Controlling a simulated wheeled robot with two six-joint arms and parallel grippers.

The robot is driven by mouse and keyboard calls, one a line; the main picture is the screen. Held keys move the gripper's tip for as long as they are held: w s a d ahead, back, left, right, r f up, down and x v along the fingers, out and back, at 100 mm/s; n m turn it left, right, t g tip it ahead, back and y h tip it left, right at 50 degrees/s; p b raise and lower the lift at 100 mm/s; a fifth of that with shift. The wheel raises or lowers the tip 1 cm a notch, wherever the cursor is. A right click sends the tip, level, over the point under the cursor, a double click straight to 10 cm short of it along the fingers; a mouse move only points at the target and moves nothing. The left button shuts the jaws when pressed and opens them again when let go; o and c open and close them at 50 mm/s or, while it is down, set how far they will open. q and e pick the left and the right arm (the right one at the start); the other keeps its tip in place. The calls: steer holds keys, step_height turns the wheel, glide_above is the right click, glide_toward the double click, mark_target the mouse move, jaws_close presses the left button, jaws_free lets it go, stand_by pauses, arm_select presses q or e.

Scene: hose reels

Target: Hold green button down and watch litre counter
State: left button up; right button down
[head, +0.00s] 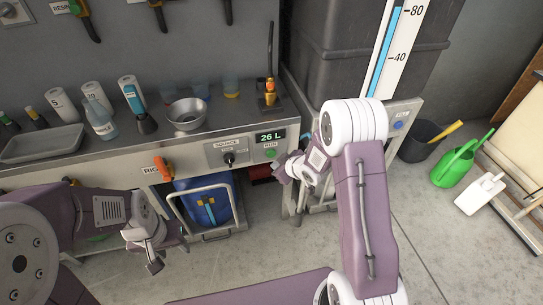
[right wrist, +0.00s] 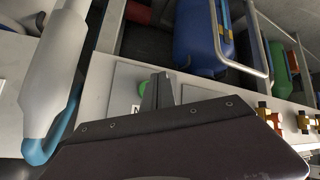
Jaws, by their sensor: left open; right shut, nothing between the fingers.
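The litre counter (head: 270,136) on the bench front reads 26 L in green digits. The green button (head: 271,153) sits below it, by the RUN label, and also shows in the right wrist view (right wrist: 144,88). My right gripper (head: 280,170) is shut and empty, close to the button. In the right wrist view its fingertips (right wrist: 158,88) partly cover the button; I cannot tell whether they touch or press it. My left gripper (head: 154,256) is open and empty, low in front of the bench at the left.
A SOURCE knob (head: 229,157) is left of the button, and an orange-handled valve (head: 163,168) further left. A blue container (head: 204,205) stands under the bench. A metal bowl (head: 187,112) sits on top. The dark tank (head: 345,45) with a level gauge (head: 398,45) is at the right.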

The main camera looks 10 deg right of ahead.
steer(key=s, duration=0.3)
steer(key=shift+b, duration=0.3)
